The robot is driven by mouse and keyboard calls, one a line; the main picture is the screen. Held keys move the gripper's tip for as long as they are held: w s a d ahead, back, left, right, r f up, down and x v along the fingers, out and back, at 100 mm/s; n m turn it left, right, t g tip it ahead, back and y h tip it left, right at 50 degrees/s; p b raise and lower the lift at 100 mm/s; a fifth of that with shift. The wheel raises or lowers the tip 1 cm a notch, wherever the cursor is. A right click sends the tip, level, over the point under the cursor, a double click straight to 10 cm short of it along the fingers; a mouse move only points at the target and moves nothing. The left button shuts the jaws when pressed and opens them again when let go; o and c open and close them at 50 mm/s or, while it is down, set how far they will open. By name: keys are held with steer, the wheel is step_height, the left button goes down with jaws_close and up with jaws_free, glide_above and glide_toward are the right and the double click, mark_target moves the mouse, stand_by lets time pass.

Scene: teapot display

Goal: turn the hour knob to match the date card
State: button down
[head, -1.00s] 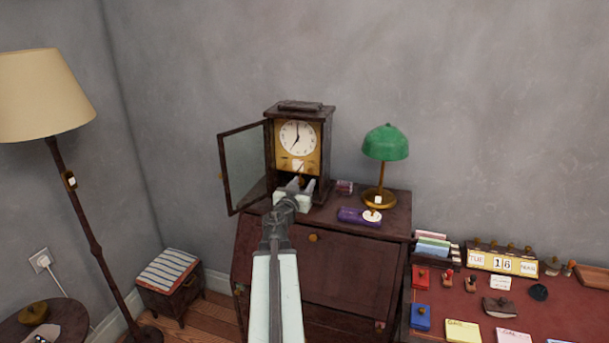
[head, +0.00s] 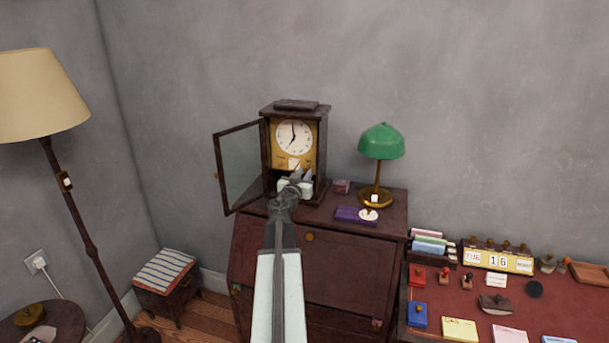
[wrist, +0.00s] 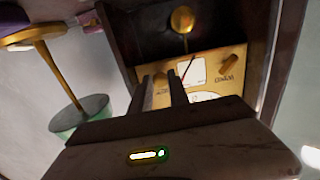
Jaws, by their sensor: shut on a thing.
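The wooden clock (head: 322,145) stands on the bureau with its glass door (head: 240,165) swung open to the left. Its white dial (head: 294,137) shows one hand straight up and one near seven. My gripper (head: 303,174) reaches to the lower right of the brass plate. In the wrist view, where the clock appears upside down, my gripper (wrist: 162,84) is shut on a small brass knob (wrist: 160,78), mostly hidden between the fingers. A second brass knob (wrist: 232,64) sits across the plate. A white card (wrist: 192,71) lies between them; its marks are unreadable.
A brass pendulum bob (wrist: 182,19) hangs beside the plate. The green lamp (head: 382,142) and a purple box (head: 352,215) stand right of the clock. A block calendar (head: 482,259) reading TUE 16 and apparently MAR stands on the right desk.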

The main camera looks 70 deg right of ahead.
steer(key=shift+n, duration=0.4)
steer(key=n, duration=0.3)
steer(key=shift+n, duration=0.4)
steer(key=n, duration=0.4)
steer(key=shift+n, duration=0.3)
steer(key=shift+s+n, duration=0.1)
steer(key=shift+n, duration=4.2)
steer(key=shift+a, duration=0.1)
steer(key=c, duration=1.3)
jaws_free()
steer(key=shift+o, duration=0.2)
